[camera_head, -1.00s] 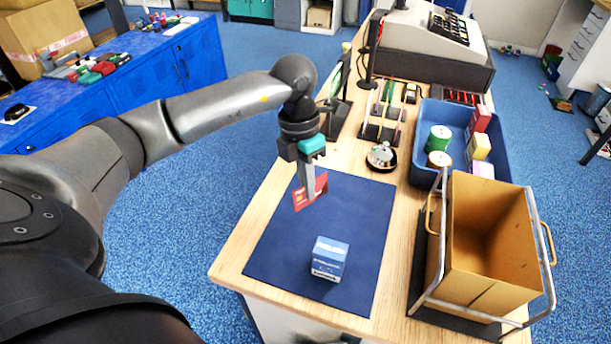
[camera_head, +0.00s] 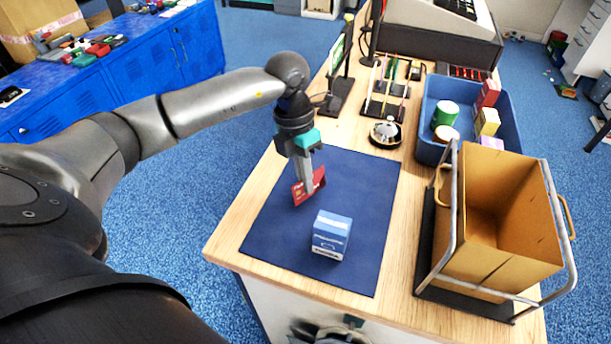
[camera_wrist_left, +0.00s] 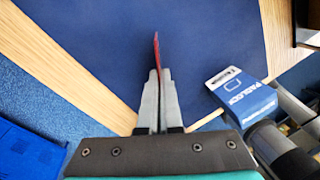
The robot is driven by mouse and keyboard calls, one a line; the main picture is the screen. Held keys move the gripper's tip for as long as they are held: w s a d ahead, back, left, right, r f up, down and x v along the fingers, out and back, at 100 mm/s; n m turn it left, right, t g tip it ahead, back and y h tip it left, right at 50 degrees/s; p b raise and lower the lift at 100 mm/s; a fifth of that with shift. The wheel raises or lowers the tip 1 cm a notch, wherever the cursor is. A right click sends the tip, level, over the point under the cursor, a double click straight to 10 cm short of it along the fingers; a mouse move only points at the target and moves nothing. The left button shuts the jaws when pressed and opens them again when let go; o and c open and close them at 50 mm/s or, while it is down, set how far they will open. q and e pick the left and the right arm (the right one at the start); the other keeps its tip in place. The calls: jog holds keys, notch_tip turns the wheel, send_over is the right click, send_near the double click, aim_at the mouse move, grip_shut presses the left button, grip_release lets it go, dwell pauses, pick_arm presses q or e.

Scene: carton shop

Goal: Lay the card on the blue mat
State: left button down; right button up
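My left gripper (camera_head: 308,188) is shut on a red card (camera_head: 300,195), which stands on edge over the left part of the blue mat (camera_head: 362,200). In the left wrist view the card (camera_wrist_left: 156,48) shows as a thin red strip between the fingers (camera_wrist_left: 157,78). I cannot tell whether its lower edge touches the mat. A blue and white box marked PADLOCK (camera_head: 331,236) sits on the mat, to the right of and nearer than the card; it also shows in the left wrist view (camera_wrist_left: 243,100). A grey and teal part at the bottom edge may be my right gripper; its fingers are hidden.
A carton (camera_head: 510,215) in a metal frame stands right of the mat. Behind it is a blue bin (camera_head: 430,110) with tins and boxes. A bell (camera_head: 386,131) and a small stand (camera_head: 340,95) are behind the mat. The mat's near left and far right are bare.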

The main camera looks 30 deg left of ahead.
pick_arm(q)
jog(key=c, duration=1)
grip_release()
jog(key=a+r, duration=0.1)
jog(key=r, duration=0.4)
jog(key=a+r, duration=0.1)
jog(key=r, duration=0.4)
jog(key=a+r+p, duration=0.1)
jog(key=r, duration=0.4)
jog(key=shift+w, duration=0.4)
